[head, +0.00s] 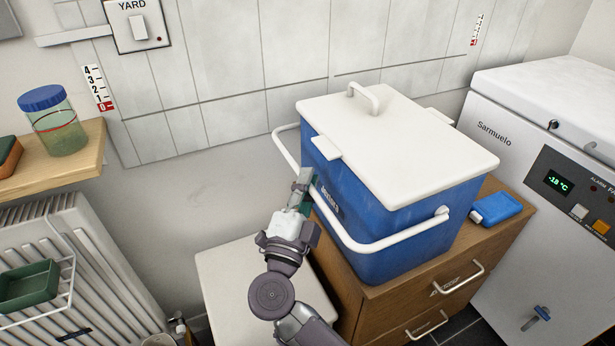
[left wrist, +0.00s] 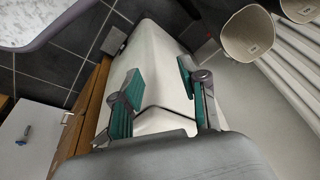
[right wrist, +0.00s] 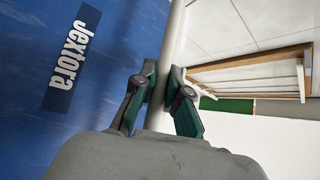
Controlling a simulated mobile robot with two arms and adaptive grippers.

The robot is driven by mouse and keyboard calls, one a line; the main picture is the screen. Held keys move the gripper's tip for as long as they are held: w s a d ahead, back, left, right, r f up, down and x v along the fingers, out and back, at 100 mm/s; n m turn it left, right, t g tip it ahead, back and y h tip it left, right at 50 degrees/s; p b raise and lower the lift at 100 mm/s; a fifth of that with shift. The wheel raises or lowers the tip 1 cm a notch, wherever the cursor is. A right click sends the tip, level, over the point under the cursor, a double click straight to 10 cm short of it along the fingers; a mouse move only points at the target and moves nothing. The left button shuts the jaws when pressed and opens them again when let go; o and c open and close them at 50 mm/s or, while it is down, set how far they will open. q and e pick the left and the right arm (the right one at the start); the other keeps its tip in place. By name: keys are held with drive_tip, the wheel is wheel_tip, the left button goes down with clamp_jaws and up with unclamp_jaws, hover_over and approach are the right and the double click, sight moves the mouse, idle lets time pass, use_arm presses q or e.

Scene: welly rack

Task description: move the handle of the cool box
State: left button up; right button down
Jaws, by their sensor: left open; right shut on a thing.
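The blue cool box (head: 385,225) with a white lid (head: 400,135) stands on a wooden drawer unit. Its white bail handle (head: 370,246) hangs low across the front face. My right gripper (head: 305,182) is shut on the handle's left part. In the right wrist view, the fingers of the right gripper (right wrist: 160,85) close around the white bar (right wrist: 172,40), beside the blue wall with its "Jextora" label (right wrist: 72,55). My left gripper (left wrist: 157,90) is open and empty over a white surface; it is not in the head view.
A blue block (head: 496,208) lies right of the box on the drawer unit (head: 480,255). A white freezer (head: 510,125) stands at the right. A white low unit (head: 245,285) is below. A shelf with a jar (head: 55,125) and a radiator (head: 75,260) are at the left.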

wheel_tip(320, 180, up, 2)
drive_tip(key=shift+r+p, duration=0.1)
drive_tip(key=shift+p, duration=1.05)
drive_tip(key=shift+w+d+r+p, duration=0.15)
drive_tip(key=shift+r+p, duration=0.4)
drive_tip(key=shift+p, duration=0.45)
use_arm(q)
drive_tip(key=s+f+g, duration=0.1)
drive_tip(key=s+f, duration=0.2)
drive_tip(key=f, duration=1.2)
drive_tip(key=shift+s+a+f, duration=0.15)
drive_tip(key=shift+f, duration=0.05)
